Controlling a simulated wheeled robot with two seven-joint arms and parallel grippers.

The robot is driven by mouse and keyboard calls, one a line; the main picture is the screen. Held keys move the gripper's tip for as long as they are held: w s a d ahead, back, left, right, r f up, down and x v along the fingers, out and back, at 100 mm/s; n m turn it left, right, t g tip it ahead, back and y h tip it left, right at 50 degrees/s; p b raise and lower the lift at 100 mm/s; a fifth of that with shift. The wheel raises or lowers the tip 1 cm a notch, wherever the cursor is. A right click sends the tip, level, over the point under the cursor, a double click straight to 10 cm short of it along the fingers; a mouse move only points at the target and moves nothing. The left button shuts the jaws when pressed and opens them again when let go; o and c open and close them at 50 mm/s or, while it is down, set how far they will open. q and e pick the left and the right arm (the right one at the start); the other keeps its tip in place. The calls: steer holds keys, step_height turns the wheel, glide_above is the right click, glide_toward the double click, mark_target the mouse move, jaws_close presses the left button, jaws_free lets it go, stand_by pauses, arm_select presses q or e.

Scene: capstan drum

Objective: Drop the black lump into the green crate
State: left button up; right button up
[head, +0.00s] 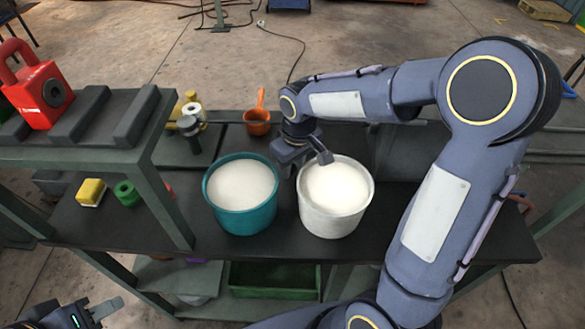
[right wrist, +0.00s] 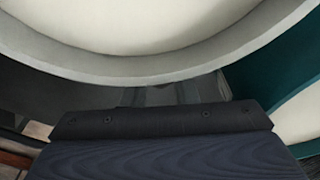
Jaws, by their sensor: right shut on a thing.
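I cannot make out a black lump in either view. The green crate (head: 275,293) is on the lower shelf, below the two buckets, and its inside looks dark. My right gripper (head: 306,158) is at the far left rim of the white bucket (head: 331,226), with one finger over the inside and one outside, shut on its wall. The bucket holds white stuff nearly to the brim; its rim also shows close up in the right wrist view (right wrist: 150,78). My left gripper (head: 98,312) is low at the bottom left, away from the shelf, only partly in view.
A teal bucket (head: 240,220) with white contents stands left of the white one. An orange scoop (head: 257,120), a yellow sponge (head: 90,192) and a green roll (head: 126,193) are on the same dark shelf. A red padlock (head: 40,95) sits on the raised shelf at left.

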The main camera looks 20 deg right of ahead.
steer(key=shift+f, duration=0.65)
steer(key=shift+f, duration=0.1)
steer(key=shift+f, duration=0.15)
steer(key=o, duration=0.9)
steer(key=shift+o, duration=0.2)
